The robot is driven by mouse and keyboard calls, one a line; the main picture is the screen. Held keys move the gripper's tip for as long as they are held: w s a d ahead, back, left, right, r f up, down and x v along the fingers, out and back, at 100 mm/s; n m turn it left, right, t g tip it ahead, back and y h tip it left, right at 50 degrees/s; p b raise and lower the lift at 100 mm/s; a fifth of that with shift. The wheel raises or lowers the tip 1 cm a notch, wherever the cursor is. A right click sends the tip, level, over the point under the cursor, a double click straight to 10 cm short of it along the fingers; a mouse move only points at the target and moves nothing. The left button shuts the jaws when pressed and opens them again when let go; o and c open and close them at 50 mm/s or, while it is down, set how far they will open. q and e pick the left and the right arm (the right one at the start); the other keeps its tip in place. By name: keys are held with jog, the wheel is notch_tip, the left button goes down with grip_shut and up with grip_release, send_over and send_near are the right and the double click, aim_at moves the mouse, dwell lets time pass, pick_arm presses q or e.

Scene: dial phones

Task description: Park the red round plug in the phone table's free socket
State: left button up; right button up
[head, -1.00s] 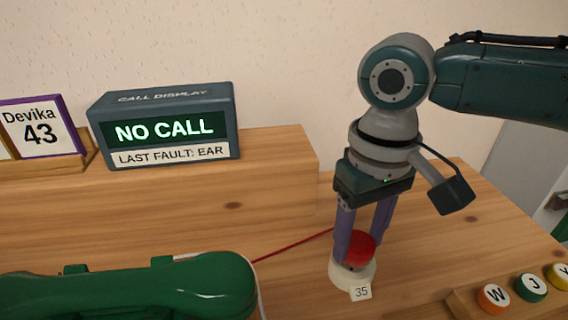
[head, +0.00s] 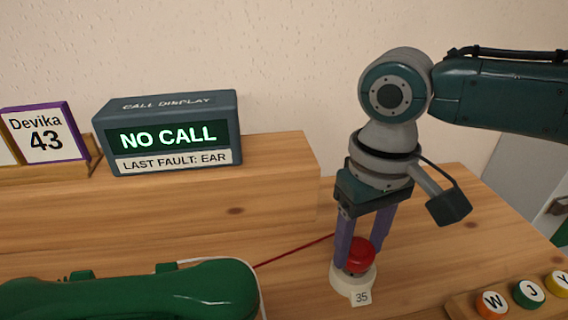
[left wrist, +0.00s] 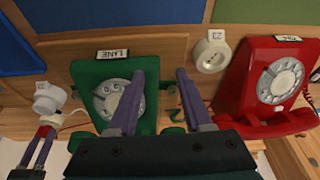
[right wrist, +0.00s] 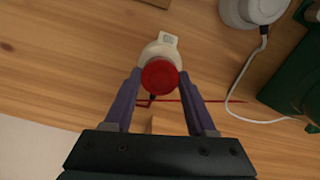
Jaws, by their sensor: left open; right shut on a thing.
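The red round plug (head: 361,256) is between the fingers of my right gripper (head: 357,262), which is shut on it. The plug is at the top of the white round socket (head: 350,285) tagged 35; whether it is fully seated I cannot tell. In the right wrist view the red plug (right wrist: 160,75) covers part of the socket (right wrist: 160,49). A thin red cord (head: 295,251) runs behind the gripper. My left gripper (left wrist: 160,78) is open and empty over the green phone (left wrist: 115,97), which is tagged LANE.
A red phone (left wrist: 275,80) and a white socket (left wrist: 210,55) tagged 23 show in the left wrist view. Lettered buttons (head: 528,293) are at the right. The call display (head: 168,133) reads NO CALL on a raised wooden shelf. A white cord (right wrist: 240,85) lies beside socket 35.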

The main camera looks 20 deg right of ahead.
pick_arm(q)
jog(key=shift+a, duration=0.1)
dwell(0.3)
jog(key=shift+r, duration=0.15)
jog(key=shift+r+p, duration=0.3)
jog(key=shift+p, duration=0.15)
pick_arm(e)
jog(key=shift+f, duration=0.1)
pick_arm(q)
jog(key=shift+f+b, duration=0.35)
jog(key=shift+b, duration=0.05)
pick_arm(e)
jog(key=shift+f, duration=0.65)
jog(key=o, duration=1.3)
jog(key=shift+c, duration=0.2)
jog(key=shift+r, duration=0.1)
